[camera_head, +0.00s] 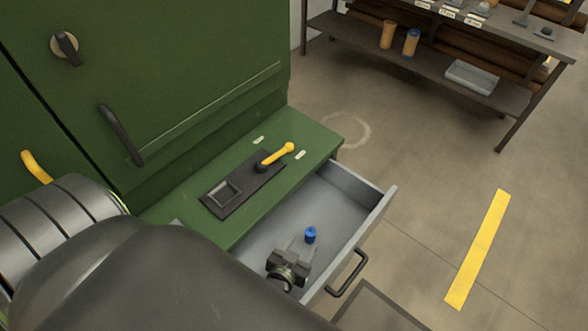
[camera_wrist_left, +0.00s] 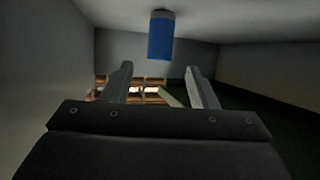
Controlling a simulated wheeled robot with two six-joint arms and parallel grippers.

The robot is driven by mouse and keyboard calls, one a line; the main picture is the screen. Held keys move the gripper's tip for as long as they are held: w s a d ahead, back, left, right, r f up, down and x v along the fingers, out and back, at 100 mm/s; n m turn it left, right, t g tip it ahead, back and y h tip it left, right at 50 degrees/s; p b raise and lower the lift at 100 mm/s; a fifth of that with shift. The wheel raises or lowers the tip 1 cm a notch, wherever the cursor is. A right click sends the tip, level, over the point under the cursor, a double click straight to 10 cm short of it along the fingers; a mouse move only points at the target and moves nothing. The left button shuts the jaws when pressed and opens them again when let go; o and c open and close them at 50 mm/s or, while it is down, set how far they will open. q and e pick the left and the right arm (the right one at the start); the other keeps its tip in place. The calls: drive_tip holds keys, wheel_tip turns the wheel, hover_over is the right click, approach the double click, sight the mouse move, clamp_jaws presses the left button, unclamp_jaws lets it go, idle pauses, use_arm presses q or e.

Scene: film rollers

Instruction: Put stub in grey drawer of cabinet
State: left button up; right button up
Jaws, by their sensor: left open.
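The blue stub (camera_head: 310,235) is a small cylinder inside the open grey drawer (camera_head: 340,208) of the green cabinet (camera_head: 190,85). It appears to stand on the drawer floor. My left gripper (camera_head: 299,246) reaches into the drawer from the front, its fingers pointing towards the stub. In the left wrist view the jaws (camera_wrist_left: 161,82) are open with nothing between them, and the stub (camera_wrist_left: 160,36) shows just beyond the fingertips, apart from them. My left arm covers the drawer's near left part. My right gripper is not in view.
A green ledge with a dark panel and yellow lever (camera_head: 278,154) lies behind the drawer. The drawer's black handle (camera_head: 350,274) sticks out at its front. A shelf table (camera_head: 450,80) stands at the back right. The floor between is clear, with a yellow stripe (camera_head: 478,248).

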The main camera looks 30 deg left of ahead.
use_arm(q)
drive_tip(key=p+v, duration=0.2)
drive_tip(key=v, duration=0.1)
drive_tip(key=shift+s+r, duration=0.1)
drive_tip(key=shift+r, duration=0.25)
drive_tip(key=shift+s+d+p, duration=0.1)
drive_tip(key=shift+s+p, duration=0.3)
drive_tip(key=shift+s, duration=0.25)
drive_tip(key=shift+r, duration=0.1)
